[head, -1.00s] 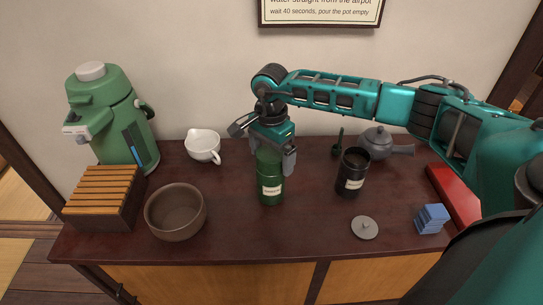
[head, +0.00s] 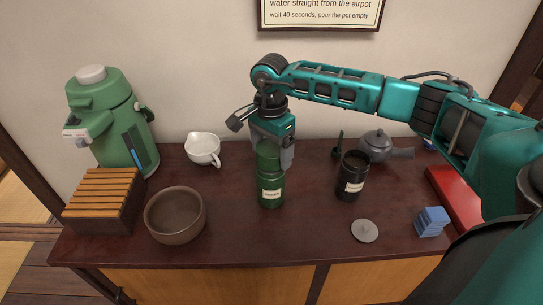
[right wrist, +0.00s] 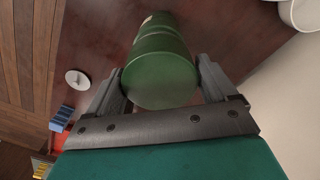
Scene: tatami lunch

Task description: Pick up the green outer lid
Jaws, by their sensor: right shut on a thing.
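The green outer lid (head: 268,158) is the upper part of the green canister (head: 271,192), which stands upright on the dark counter with a pale label on its front. My right gripper (head: 270,150) comes down from above and is shut on the lid, its fingers on either side. In the right wrist view the lid (right wrist: 160,75) fills the space between the two grey fingers. Whether the lid has parted from the canister body is hard to tell. My left gripper is out of view.
A black canister (head: 352,178), grey teapot (head: 376,146) and green scoop (head: 338,146) stand to the right. A grey disc lid (head: 365,231) and blue block (head: 432,221) lie in front. A brown bowl (head: 175,214), white pitcher (head: 203,150) and green airpot (head: 105,115) are left.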

